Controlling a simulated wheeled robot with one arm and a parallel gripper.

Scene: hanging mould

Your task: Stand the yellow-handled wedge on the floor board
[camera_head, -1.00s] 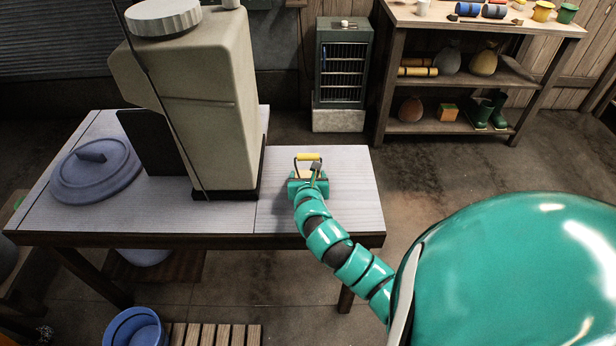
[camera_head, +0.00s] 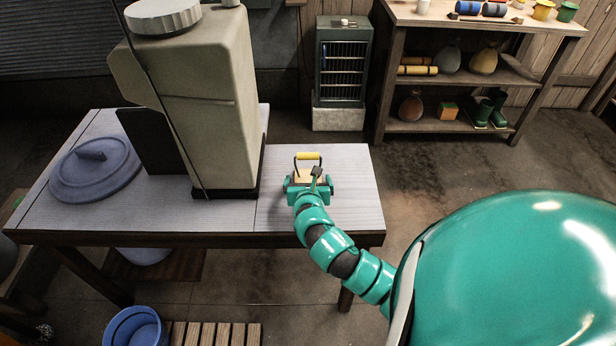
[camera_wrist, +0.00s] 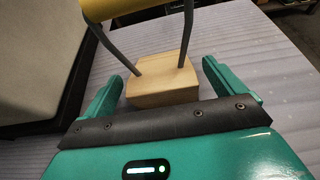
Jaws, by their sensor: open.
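The wedge is a pale wooden block (camera_wrist: 163,80) with a dark wire bail and a yellow handle (camera_head: 307,156). It stands on the right part of the grey-topped table (camera_head: 345,205), handle up. In the wrist view its yellow handle (camera_wrist: 115,8) is at the top, partly out of frame. My gripper (camera_wrist: 172,88) is open, with one teal finger on either side of the wooden block. Gaps show between the fingers and the block. In the head view my gripper (camera_head: 309,182) hides the block's lower part.
A tall beige machine (camera_head: 205,110) stands on the table left of the wedge. A blue lid (camera_head: 95,170) lies farther left. A slatted wooden board (camera_head: 215,334) and blue tub (camera_head: 135,327) are on the floor in front. Shelves (camera_head: 460,75) stand at the back right.

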